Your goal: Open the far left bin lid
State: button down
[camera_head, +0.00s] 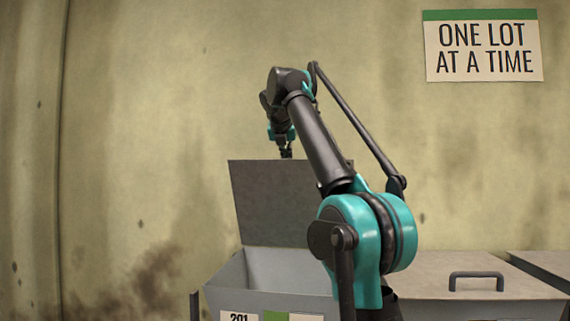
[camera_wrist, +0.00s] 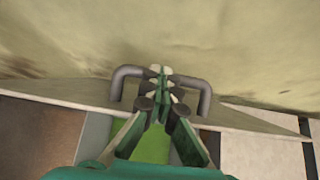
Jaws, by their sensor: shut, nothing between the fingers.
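The far left bin (camera_head: 275,272), labelled 201, has its grey lid (camera_head: 280,200) standing up at its back edge, so the bin is open. In the wrist view the lid (camera_wrist: 70,94) shows nearly edge-on, with its dark bar handle (camera_wrist: 128,73) beyond it. My gripper (camera_head: 286,154) is above the top edge of the raised lid. In the wrist view my gripper (camera_wrist: 160,76) is shut and empty, its fingertips between the two sides of the handle. I cannot tell whether they touch it. My arm hides the right part of the bin and lid.
A neighbouring bin with a shut lid (camera_head: 435,268) and a bar handle (camera_head: 476,276) stands to the right, with another lid (camera_head: 548,264) beyond it. A stained wall (camera_head: 150,130) rises close behind the raised lid. A sign (camera_head: 484,46) hangs at the upper right.

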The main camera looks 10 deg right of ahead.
jog(key=shift+w+d+r, duration=0.25)
jog(key=shift+w+d, duration=0.05)
jog(key=shift+w, duration=0.6)
jog(key=shift+w+d+r, duration=0.2)
jog(key=shift+w+d, duration=0.1)
jog(key=shift+w, duration=0.55)
jog(key=shift+w+d+r, duration=0.25)
jog(key=shift+w+d, duration=0.05)
jog(key=shift+w, duration=0.6)
